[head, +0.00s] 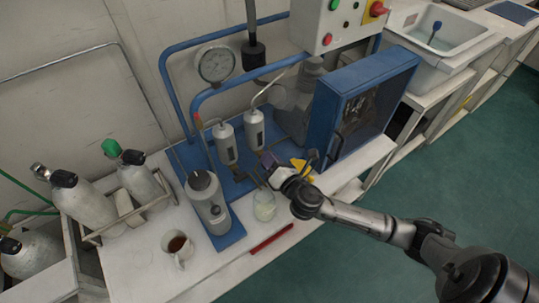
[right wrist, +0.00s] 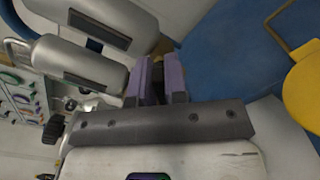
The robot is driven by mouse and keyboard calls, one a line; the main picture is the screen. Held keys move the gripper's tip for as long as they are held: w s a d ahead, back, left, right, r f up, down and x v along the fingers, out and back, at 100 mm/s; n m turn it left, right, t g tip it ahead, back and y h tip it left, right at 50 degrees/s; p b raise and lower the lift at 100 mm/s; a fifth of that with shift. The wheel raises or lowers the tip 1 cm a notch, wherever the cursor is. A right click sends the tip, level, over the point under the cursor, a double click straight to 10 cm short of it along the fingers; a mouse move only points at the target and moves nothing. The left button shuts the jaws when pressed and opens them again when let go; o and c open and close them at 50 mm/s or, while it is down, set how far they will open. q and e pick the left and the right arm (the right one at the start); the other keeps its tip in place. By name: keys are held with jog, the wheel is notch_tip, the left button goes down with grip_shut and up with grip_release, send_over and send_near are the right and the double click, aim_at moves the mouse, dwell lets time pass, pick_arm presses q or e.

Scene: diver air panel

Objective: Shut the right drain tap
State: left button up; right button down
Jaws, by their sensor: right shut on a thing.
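Two grey filter cylinders hang side by side on the blue frame, the left one (head: 227,143) and the right one (head: 254,130). My right gripper (head: 267,163) is at the lower end of the right cylinder. In the right wrist view its two purple fingertips (right wrist: 157,82) are close together around a small dark part just below a brass fitting (right wrist: 163,46) at a cylinder's end. This part appears to be the right drain tap; the fingers hide most of it, so its handle angle cannot be told. My left gripper is out of view.
A glass jar (head: 264,206) stands just below my right gripper. A yellow object (head: 299,167) lies close on its right, near the blue cabinet (head: 345,105). A grey pump unit (head: 207,200), a mug (head: 180,247) and a red bar (head: 271,239) are on the bench.

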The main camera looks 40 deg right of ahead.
jog(key=m+p, duration=0.1)
jog(key=m, duration=0.3)
jog(key=shift+d+f+m+p, duration=0.15)
jog(key=shift+f+m+p, duration=0.05)
jog(key=shift+m+p, duration=0.15)
jog(key=shift+f+m+p, duration=0.15)
jog(key=shift+m+p, duration=0.2)
jog(key=shift+m, duration=0.65)
jog(key=shift+f+m+p, duration=0.1)
jog(key=shift+m+p, duration=0.25)
jog(key=shift+m, duration=0.6)
jog(key=c, duration=1.1)
grip_release()
jog(key=shift+c, duration=0.2)
jog(key=s+a+p, duration=0.2)
jog(key=s, duration=1.1)
jog(key=shift+s, duration=0.4)
